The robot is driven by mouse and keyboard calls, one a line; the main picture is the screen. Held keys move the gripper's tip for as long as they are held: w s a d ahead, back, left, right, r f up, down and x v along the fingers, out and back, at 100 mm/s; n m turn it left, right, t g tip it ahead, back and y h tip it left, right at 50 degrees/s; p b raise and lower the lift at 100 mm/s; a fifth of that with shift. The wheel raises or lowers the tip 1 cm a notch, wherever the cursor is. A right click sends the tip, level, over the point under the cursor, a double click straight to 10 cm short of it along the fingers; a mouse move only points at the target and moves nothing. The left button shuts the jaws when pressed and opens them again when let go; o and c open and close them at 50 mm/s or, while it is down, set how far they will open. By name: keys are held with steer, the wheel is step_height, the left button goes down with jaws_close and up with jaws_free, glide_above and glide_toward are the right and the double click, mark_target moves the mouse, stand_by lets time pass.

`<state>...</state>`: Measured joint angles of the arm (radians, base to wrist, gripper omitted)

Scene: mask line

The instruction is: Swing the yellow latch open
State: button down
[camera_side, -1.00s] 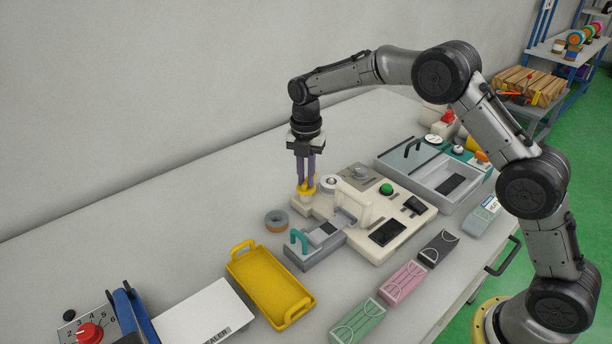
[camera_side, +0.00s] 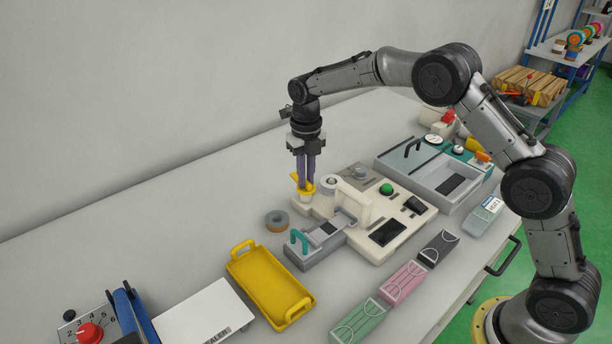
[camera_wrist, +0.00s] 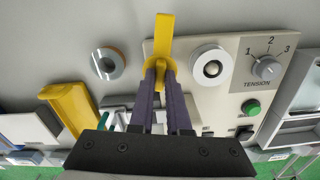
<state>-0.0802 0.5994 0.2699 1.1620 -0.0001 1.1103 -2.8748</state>
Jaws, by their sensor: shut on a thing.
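The yellow latch (camera_side: 306,188) sits at the far left corner of the cream machine (camera_side: 361,246). My gripper (camera_side: 305,184) points straight down with its purple fingers at the latch. In the wrist view the fingers (camera_wrist: 161,75) are closed together on the lower part of the yellow latch (camera_wrist: 164,30), and its free arm sticks out past them, away from the gripper. In the side view this arm points up and to the left. The fingers hide part of the latch where they meet it.
A tape roll (camera_side: 276,221) lies left of the machine. A grey slide with a teal handle (camera_side: 299,240) juts from the machine's front. A yellow tray (camera_side: 262,278) stands nearer left. A white roll (camera_side: 330,182) and a green button (camera_side: 386,189) are close by. Bare table lies behind the latch.

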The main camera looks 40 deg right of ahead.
steer(key=shift+r+n, duration=0.15)
steer(key=shift+n, duration=0.25)
steer(key=c, duration=0.9)
jaws_free()
step_height(320, 180, up, 14)
steer(key=shift+f, duration=0.15)
